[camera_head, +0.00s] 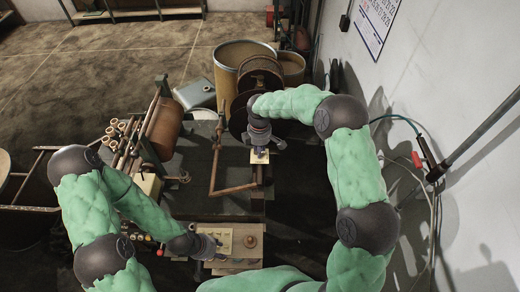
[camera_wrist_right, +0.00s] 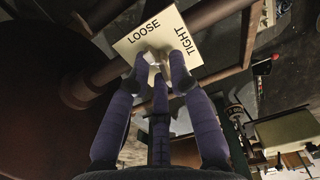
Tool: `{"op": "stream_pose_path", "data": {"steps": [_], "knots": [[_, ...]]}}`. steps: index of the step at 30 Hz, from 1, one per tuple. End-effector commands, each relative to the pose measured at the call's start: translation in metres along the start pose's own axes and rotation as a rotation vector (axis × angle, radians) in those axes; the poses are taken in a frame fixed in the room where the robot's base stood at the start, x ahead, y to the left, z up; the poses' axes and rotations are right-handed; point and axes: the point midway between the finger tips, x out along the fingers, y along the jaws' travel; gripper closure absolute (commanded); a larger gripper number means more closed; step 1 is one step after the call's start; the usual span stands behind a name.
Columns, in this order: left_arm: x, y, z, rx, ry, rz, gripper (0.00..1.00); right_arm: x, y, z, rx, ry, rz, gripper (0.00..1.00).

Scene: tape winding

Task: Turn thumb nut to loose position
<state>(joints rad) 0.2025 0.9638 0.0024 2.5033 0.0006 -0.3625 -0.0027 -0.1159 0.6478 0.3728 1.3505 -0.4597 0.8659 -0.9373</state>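A cream card (camera_head: 260,157) printed LOOSE and TIGHT sits on the winding stand below the dark reel. In the right wrist view the card (camera_wrist_right: 137,42) fills the top middle. The pale metal thumb nut (camera_wrist_right: 153,62) shows small in front of it, partly hidden by my fingers. My right gripper (camera_wrist_right: 163,62) has its fingers spread, with a gap between the tips at the nut; contact is unclear. In the head view my right gripper (camera_head: 268,142) is just above the card. My left gripper (camera_head: 208,246) is low over the bench front; its fingers are too small to read.
A dark reel (camera_head: 259,82) stands behind the card, with a large tan drum (camera_head: 240,52) beyond it. A copper-brown roll (camera_head: 164,128) lies left of centre. A yellowish board (camera_head: 217,232) lies beside my left gripper. A wall with hanging cables (camera_head: 430,195) bounds the right.

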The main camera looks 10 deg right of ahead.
Motion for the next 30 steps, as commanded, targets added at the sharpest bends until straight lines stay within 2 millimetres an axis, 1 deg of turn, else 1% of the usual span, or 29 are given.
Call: {"op": "stream_pose_path", "data": {"steps": [10, 14, 17, 24, 30], "knots": [[0.000, 0.000, 0.000, 0.000, 0.000, 0.000, 0.60, 0.001, 0.000, 0.001, -0.001, -0.003, -0.002, 0.64], [0.000, 0.000, 0.000, 0.000, 0.000, 0.000, 0.60, -0.006, 0.001, 0.001, 0.000, -0.002, 0.001, 0.64], [0.000, 0.000, 0.000, 0.000, 0.000, 0.000, 0.60, -0.019, 0.001, 0.001, -0.001, -0.002, 0.002, 0.64], [0.000, 0.000, 0.000, 0.000, 0.000, 0.000, 0.60, -0.067, 0.000, 0.000, -0.001, -0.001, 0.002, 0.64], [0.000, 0.000, 0.000, 0.000, 0.000, 0.000, 0.60, -0.100, -0.001, -0.001, -0.002, -0.003, -0.001, 0.64]]}}
